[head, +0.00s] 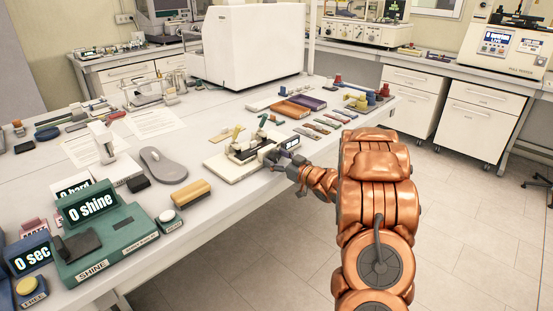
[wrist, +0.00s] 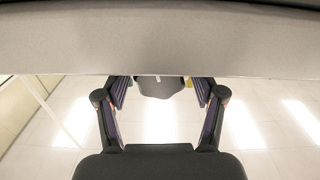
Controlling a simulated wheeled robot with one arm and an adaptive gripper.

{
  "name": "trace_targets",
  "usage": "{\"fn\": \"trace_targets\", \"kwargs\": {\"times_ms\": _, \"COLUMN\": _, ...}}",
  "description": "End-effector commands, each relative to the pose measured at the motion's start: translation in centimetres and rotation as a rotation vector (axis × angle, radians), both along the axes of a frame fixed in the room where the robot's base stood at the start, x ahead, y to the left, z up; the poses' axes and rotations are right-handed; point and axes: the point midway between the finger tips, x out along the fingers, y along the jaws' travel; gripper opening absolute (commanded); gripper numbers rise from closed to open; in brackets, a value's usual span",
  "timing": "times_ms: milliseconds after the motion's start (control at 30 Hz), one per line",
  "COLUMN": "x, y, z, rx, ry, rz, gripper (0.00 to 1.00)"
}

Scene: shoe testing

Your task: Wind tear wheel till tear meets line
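The tear tester (head: 236,166), a cream-coloured device with dark and pale parts on top and a small dark display (head: 291,142) at its right, sits near the front edge of the bench. My gripper (head: 284,165) is at the tester's right front side, partly hidden by my copper arm. In the wrist view, my gripper (wrist: 160,92) has its two fingers spread apart. A dark grey rounded part, seemingly the wheel (wrist: 160,88), shows between the fingertips, with its upper part hidden by a pale edge. I cannot tell whether the fingers touch it. The tear and line are too small to make out.
A green shine tester (head: 100,247) and a grey shoe sole (head: 163,165) lie left on the bench (head: 222,216). Orange and purple trays (head: 291,109) and several small strips lie behind the tester.

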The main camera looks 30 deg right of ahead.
Motion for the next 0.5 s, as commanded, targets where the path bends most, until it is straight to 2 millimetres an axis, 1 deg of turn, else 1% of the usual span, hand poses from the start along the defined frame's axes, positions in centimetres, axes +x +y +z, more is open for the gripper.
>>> {"fn": "trace_targets", "kwargs": {"times_ms": 33, "x": -0.01, "y": 0.00, "z": 0.01, "rx": 0.000, "ry": 0.000, "rz": 0.000, "gripper": 0.60}}
{"fn": "trace_targets", "kwargs": {"times_ms": 67, "x": -0.01, "y": 0.00, "z": 0.01, "rx": 0.000, "ry": 0.000, "rz": 0.000, "gripper": 0.57}}
{"fn": "trace_targets", "kwargs": {"times_ms": 433, "x": -0.01, "y": 0.00, "z": 0.01, "rx": 0.000, "ry": 0.000, "rz": 0.000, "gripper": 0.18}}
{"fn": "trace_targets", "kwargs": {"times_ms": 467, "x": -0.01, "y": 0.00, "z": 0.01, "rx": 0.000, "ry": 0.000, "rz": 0.000, "gripper": 0.15}}
{"fn": "trace_targets", "kwargs": {"times_ms": 500, "x": -0.01, "y": 0.00, "z": 0.02, "rx": 0.000, "ry": 0.000, "rz": 0.000, "gripper": 0.15}}
